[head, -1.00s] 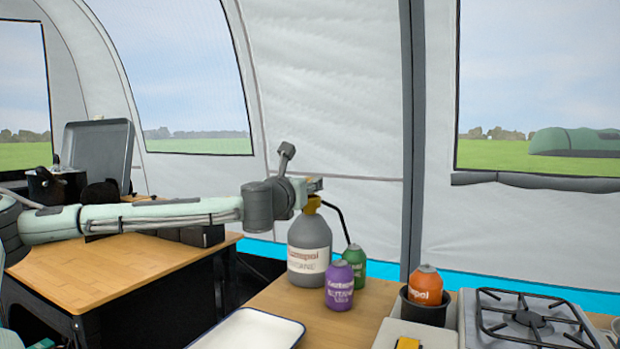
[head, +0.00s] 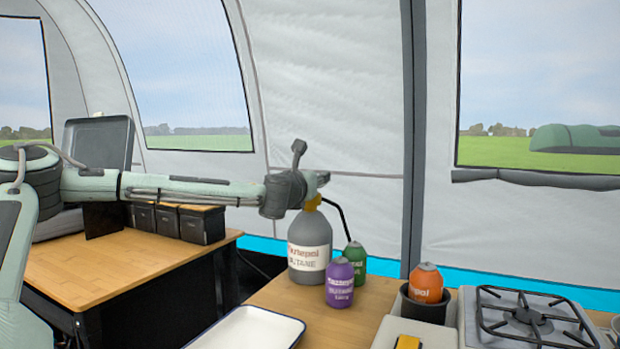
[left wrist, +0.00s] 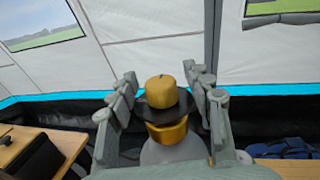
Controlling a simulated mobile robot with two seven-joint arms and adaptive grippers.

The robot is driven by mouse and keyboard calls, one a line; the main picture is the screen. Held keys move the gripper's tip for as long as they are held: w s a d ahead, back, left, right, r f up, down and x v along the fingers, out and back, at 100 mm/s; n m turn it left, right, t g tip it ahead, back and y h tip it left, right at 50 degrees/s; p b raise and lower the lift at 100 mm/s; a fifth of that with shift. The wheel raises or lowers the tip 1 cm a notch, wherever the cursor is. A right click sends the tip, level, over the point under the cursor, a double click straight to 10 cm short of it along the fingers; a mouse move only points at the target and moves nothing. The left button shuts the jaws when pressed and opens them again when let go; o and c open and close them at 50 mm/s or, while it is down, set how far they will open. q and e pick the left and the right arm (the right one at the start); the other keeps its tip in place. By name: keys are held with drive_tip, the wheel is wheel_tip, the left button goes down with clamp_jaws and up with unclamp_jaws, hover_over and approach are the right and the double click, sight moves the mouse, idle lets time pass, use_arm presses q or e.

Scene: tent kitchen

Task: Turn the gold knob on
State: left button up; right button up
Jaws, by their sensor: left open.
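A large grey gas bottle (head: 309,250) stands upright at the back left of the wooden counter. Its gold knob (left wrist: 162,92) sits on top, above a dark disc and a gold valve body (left wrist: 167,130); in the head view only a bit of gold (head: 313,203) shows under the gripper. My left gripper (head: 322,181) is at the top of the bottle. In the left wrist view its fingers (left wrist: 160,82) are spread open on both sides of the knob, with gaps visible. My right gripper is not in view.
A purple can (head: 339,283), a green can (head: 354,260) and an orange can (head: 425,282) stand right of the bottle. A stove (head: 530,320) is at the right, a white tray (head: 255,328) in front. A black hose (head: 345,213) rises behind the bottle.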

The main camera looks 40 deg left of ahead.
use_arm(q)
clamp_jaws()
